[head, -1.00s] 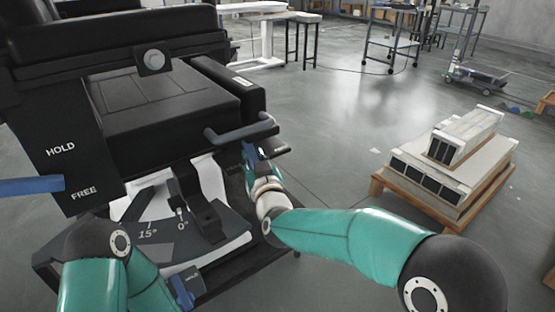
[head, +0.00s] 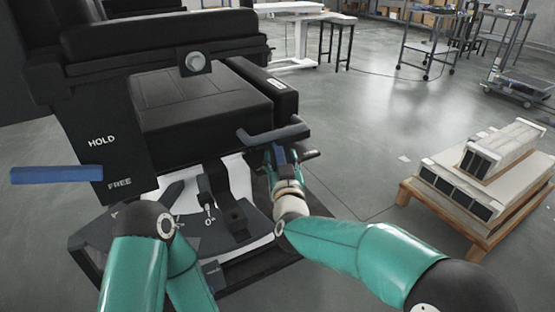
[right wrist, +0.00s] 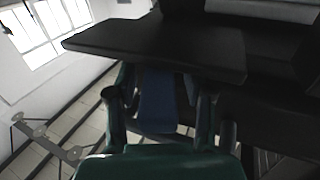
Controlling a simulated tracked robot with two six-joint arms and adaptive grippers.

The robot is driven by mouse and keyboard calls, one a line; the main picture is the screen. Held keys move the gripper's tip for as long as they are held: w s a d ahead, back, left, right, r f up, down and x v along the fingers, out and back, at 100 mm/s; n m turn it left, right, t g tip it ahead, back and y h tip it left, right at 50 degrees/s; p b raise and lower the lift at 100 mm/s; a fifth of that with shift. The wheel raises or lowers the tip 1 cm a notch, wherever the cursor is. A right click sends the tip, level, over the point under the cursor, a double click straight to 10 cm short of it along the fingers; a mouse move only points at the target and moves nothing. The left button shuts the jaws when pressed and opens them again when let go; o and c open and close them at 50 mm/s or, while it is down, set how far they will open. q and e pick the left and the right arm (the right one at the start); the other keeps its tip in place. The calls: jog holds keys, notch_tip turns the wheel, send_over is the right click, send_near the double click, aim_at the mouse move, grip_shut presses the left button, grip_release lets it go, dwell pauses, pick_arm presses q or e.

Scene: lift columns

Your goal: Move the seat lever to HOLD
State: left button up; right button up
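The blue seat lever (head: 55,175) sticks out to the left from the black side panel (head: 104,162) in the head view. It lies roughly level, below the HOLD mark and just above the FREE mark, nearer FREE. No gripper touches it. My right gripper (head: 281,153) is far to its right, just below a dark grey handle (head: 275,135) on the seat's other side. In the right wrist view its two fingers (right wrist: 160,108) stand apart, under a flat dark slab (right wrist: 165,45); a blue piece shows between them, and I cannot tell what it is. My left gripper does not show; only its arm is visible.
The black seat (head: 200,100) fills the left half. Below it is a dark plate with a 0° scale (head: 210,222). A wooden pallet with boxed filters (head: 465,195) stands on the floor at right. The floor between seat and pallet is clear.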

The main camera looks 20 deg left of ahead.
jog(key=shift+f, duration=0.1)
jog(key=v, duration=1.2)
jog(key=shift+f, duration=0.1)
dwell(0.5)
